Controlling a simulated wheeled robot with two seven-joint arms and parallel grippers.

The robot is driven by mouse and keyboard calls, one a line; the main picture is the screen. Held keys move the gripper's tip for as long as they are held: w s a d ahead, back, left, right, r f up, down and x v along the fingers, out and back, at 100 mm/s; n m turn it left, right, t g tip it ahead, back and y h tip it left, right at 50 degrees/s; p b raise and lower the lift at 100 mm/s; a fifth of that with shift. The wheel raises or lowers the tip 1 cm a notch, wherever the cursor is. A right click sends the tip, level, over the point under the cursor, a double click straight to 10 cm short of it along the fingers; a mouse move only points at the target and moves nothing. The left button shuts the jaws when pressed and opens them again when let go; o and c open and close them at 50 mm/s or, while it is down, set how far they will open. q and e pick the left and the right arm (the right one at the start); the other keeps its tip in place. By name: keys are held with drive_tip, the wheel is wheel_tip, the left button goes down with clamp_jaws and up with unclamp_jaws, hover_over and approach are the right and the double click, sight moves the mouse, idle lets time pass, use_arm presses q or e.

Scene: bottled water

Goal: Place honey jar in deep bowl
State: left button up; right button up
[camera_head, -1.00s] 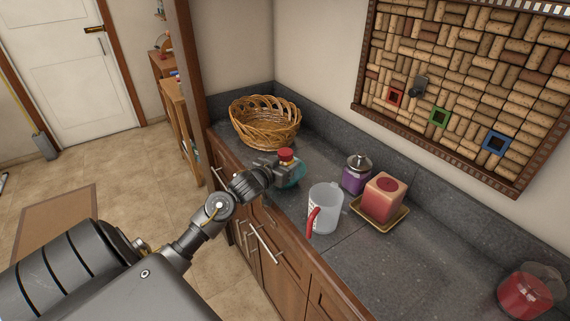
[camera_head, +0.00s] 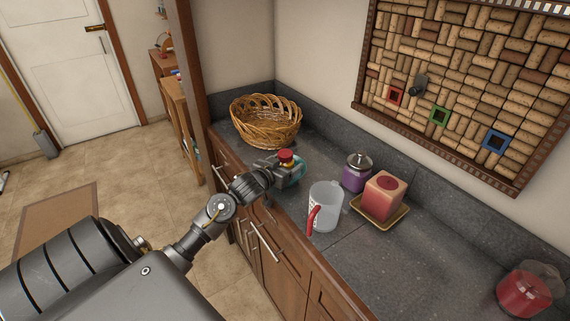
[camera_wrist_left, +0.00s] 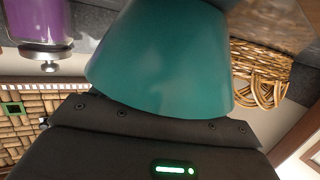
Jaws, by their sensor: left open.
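A small jar with a red lid (camera_head: 286,155), which looks like the honey jar, shows just above my left gripper. A teal bowl (camera_head: 299,174), which looks like the deep bowl, is right beside it, partly hidden by the gripper. I cannot tell whether the jar is in the bowl or behind it. My left gripper (camera_head: 279,170) is open, close to both. In the left wrist view the teal bowl wall (camera_wrist_left: 165,60) fills the middle, right at the gripper; the jar cannot be made out there. My right gripper is not in view.
A wicker basket (camera_head: 265,121) stands at the counter's far end. A clear jug with a red handle (camera_head: 323,206), a purple jar (camera_head: 356,174) and a red candle (camera_head: 384,196) on a tray stand to the right. A red jar (camera_head: 524,293) is at lower right. Bare counter (camera_head: 420,260) lies between.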

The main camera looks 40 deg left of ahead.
use_arm(q)
drive_tip(key=shift+r, duration=0.1)
drive_tip(key=b+v, duration=0.1)
drive_tip(key=v, duration=1.1)
drive_tip(key=shift+w+r, duration=0.1)
